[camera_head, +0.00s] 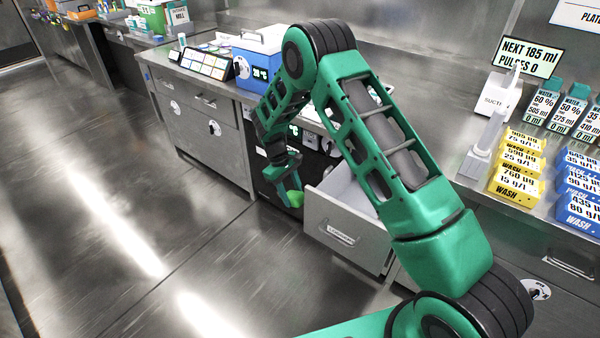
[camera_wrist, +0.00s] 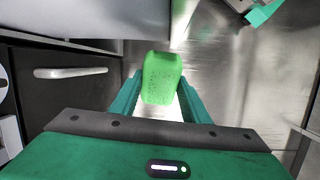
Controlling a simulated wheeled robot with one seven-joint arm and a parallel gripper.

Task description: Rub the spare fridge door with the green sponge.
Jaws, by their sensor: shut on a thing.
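The green sponge (camera_head: 294,198) is at the end of my arm in the head view, low in front of a black under-counter fridge front (camera_head: 270,186). My gripper (camera_wrist: 160,92) is shut on the sponge (camera_wrist: 161,76), with a green finger on each side. In the wrist view a dark front (camera_wrist: 50,90) with a pale bar handle stands to the left of the sponge, with a visible gap between them. The fridge labels are too small or hidden, so I cannot tell which door is the spare one. My arm hides part of the black fronts.
An open grey drawer (camera_head: 345,232) juts out just right of my gripper. Steel cabinets (camera_head: 205,128) stand to the left. A blue box (camera_head: 256,66), yellow wash boxes (camera_head: 514,180) and blue wash boxes (camera_head: 579,205) are on the counters. The steel floor (camera_head: 110,200) at left is clear.

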